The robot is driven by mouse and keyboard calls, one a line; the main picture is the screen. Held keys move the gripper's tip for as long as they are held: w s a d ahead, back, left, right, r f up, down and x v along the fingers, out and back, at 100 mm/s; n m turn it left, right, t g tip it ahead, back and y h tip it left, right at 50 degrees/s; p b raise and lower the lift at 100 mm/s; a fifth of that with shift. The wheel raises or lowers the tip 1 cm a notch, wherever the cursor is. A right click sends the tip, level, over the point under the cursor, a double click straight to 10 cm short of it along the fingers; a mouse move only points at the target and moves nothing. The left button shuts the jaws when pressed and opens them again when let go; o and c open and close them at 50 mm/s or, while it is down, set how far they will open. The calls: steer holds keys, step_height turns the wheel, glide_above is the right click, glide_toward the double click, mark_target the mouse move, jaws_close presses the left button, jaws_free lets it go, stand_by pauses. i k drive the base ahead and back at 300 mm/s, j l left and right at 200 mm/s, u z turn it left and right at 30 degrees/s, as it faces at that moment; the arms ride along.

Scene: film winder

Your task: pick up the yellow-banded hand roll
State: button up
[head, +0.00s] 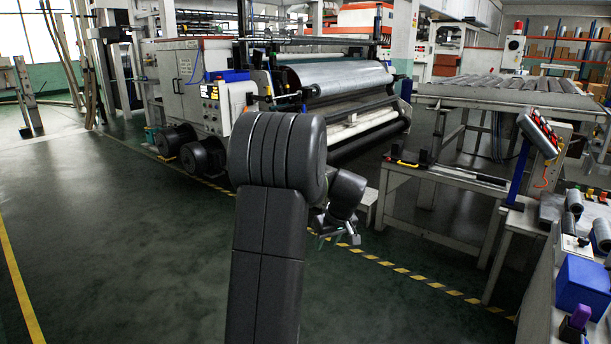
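My gripper (338,232) hangs in front of the large winding machine, partly behind my dark arm. It is small and dark here, and I cannot tell whether its fingers are open or shut. Grey rolls stand or lie on the bench at the right edge, one farther back (574,201) and one nearer (601,235). No yellow band can be made out on either, so I cannot tell which is the yellow-banded hand roll. My gripper is well to the left of these rolls and apart from them.
The right bench (537,310) also holds a blue bin (582,287) and a purple-topped object (580,318). The winding machine (330,85) fills the centre back. The green floor (120,240) at left is clear.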

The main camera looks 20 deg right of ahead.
mark_target(575, 204)
steer(key=i+l+z, duration=0.25)
steer(key=z, duration=0.2)
steer(key=i+z, duration=0.85)
steer(key=i+j+z, duration=0.1)
steer(key=i+z, duration=0.3)
steer(key=i+l+z, duration=0.1)
steer(key=i+z, duration=0.2)
steer(key=i, duration=0.5)
steer(key=i+j+z, duration=0.1)
steer(key=i+z, duration=0.2)
steer(key=i, duration=0.55)
steer(key=i+l, duration=0.3)
steer(key=i+l+u, duration=0.1)
steer(key=i+l, duration=0.2)
steer(key=i, duration=0.25)
